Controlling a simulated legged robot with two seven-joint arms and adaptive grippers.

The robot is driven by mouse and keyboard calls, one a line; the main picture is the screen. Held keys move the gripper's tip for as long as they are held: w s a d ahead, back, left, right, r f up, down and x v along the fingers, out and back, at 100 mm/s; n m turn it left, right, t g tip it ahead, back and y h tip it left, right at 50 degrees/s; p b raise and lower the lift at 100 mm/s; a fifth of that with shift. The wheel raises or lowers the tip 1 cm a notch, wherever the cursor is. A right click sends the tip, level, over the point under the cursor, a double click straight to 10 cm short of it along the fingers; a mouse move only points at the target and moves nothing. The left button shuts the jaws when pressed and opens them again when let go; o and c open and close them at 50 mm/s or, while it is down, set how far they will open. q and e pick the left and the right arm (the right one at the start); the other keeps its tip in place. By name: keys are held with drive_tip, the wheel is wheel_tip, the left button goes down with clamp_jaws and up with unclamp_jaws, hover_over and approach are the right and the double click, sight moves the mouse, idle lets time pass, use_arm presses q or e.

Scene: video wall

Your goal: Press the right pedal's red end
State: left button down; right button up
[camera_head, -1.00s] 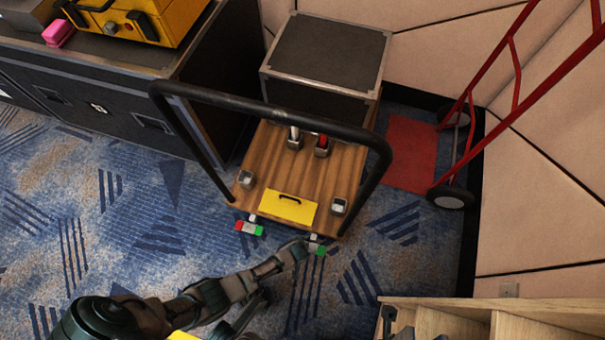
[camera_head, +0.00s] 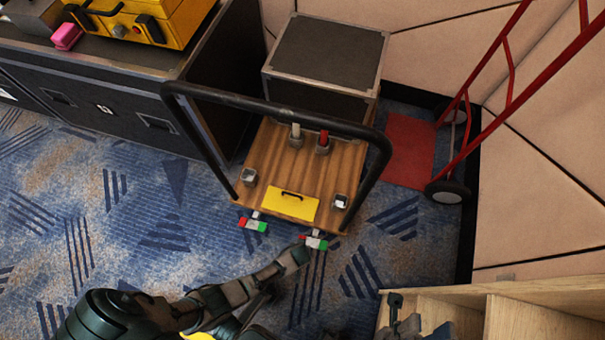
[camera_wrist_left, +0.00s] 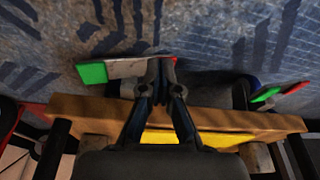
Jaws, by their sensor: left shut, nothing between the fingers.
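The right pedal (camera_head: 314,242) is a small bar with a red end on the left and a green end on the right, at the near edge of the wooden cart (camera_head: 265,165). My left gripper (camera_head: 302,249) reaches in from the lower left and its tip is just beside the red end. In the left wrist view the shut, empty fingers (camera_wrist_left: 162,64) overlap the pedal's red end (camera_wrist_left: 170,60); its green end (camera_wrist_left: 92,73) is clear. I cannot tell whether they touch. The left pedal (camera_head: 253,224) stands apart. My right gripper (camera_head: 402,308) shows partly at the bottom.
A black handle (camera_head: 270,108) arches over the cart, which carries a yellow plate (camera_head: 291,204) and two levers. A wooden shelf (camera_head: 540,290) is at lower right. A red hand truck (camera_head: 510,70) leans at the right. Carpet is free left of the cart.

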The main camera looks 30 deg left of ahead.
use_arm(q)
drive_tip(key=v, duration=1)
drive_tip(key=shift+r, duration=0.25)
drive_tip(key=shift+s, duration=0.15)
